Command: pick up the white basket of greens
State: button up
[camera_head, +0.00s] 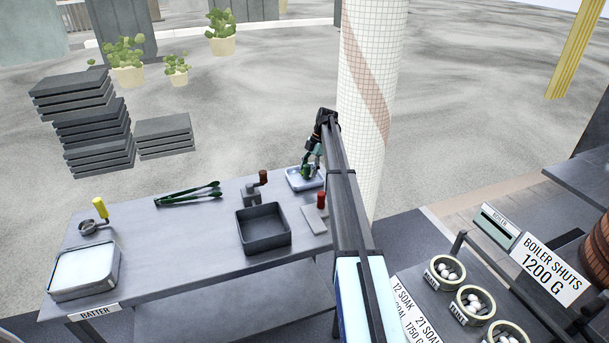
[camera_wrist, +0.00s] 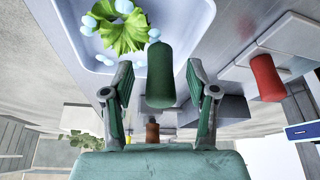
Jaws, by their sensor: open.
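The white basket of greens is a shallow, pale tray (camera_head: 292,183) at the far right end of the grey table. In the wrist view the tray (camera_wrist: 192,30) fills the top and holds green leaves (camera_wrist: 124,33) and several pale blue round pieces. A dark green upright cylinder (camera_wrist: 160,75) shows between my fingers; I cannot tell whether it is joined to the tray. My gripper (camera_head: 311,158) is above the tray, and in the wrist view the gripper (camera_wrist: 160,66) is open, with a finger on each side of the cylinder and visible gaps.
A red-handled tool (camera_head: 320,201) stands close by on the table (camera_head: 185,240); an empty dark pan (camera_head: 263,243) and brown-knobbed device (camera_head: 254,190) are left of it. Green tongs (camera_head: 190,194) lie farther left. A tiled pillar (camera_head: 370,100) rises behind my arm.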

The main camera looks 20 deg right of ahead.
jog(key=shift+x, duration=0.85)
grip_shut()
jog(key=shift+r, duration=0.15)
notch_tip(320, 180, up, 20)
jog(key=b, duration=0.4)
jog(key=c, duration=0.6)
grip_release()
jog(key=shift+c, duration=0.2)
grip_shut()
